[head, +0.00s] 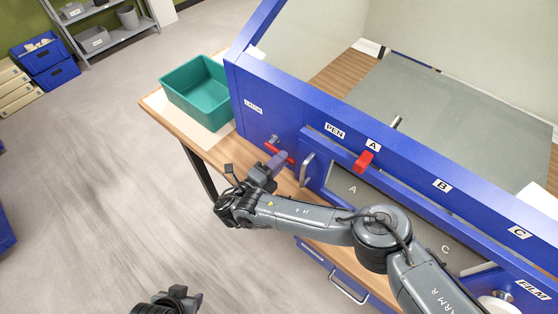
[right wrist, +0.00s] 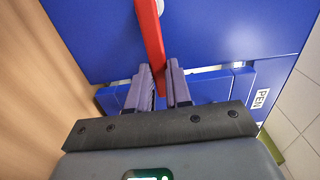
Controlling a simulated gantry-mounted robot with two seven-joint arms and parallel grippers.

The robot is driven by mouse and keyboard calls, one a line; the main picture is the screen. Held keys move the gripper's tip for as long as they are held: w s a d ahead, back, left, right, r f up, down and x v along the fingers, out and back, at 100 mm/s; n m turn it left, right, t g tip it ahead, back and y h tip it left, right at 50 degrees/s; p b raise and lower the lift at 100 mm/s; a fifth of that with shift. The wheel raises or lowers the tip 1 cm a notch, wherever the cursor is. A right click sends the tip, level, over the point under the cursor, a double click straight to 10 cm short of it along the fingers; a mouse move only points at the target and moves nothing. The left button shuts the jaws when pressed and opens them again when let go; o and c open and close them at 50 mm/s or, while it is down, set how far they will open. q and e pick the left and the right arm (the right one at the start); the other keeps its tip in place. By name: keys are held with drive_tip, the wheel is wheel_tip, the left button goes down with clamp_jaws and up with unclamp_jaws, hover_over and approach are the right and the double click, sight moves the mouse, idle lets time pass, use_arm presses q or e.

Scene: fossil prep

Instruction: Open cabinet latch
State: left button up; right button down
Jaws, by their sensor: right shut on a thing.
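The blue cabinet (head: 262,128) stands on a wooden bench. Its red latch handle (head: 281,153) sits on the front face at the left end, below a small white label. My right gripper (head: 272,164) is at this handle, its fingers shut on it. In the right wrist view the red handle (right wrist: 150,40) runs down between the two purple fingers (right wrist: 161,88), which hide its sides. A second red lever (head: 364,161) is further right, under label A. My left gripper (head: 180,301) is partly in view at the bottom edge; its fingers are not clear.
A teal bin (head: 198,92) stands on the bench left of the cabinet. A silver door handle (head: 307,170) is just right of the red latch handle. A drawer with a handle (head: 347,287) is below the bench.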

sight(275, 153)
drive_tip(key=shift+r, duration=0.1)
drive_tip(key=shift+w+a+r+n+p, duration=0.15)
drive_tip(key=shift+r+n+p, duration=0.45)
drive_tip(key=shift+n, duration=0.55)
drive_tip(key=shift+w+a+r+n+p, duration=0.1)
drive_tip(key=shift+r+n+p, duration=0.5)
drive_tip(key=shift+n, duration=0.6)
drive_tip(key=shift+w+a+r+n+p, duration=0.15)
drive_tip(key=shift+r+n+p, duration=0.45)
drive_tip(key=shift+n, duration=0.55)
drive_tip(key=shift+f, duration=0.1)
drive_tip(key=c, duration=1)
unclamp_jaws()
drive_tip(key=shift+c, duration=0.2)
drive_tip(key=shift+s+a, duration=0.1)
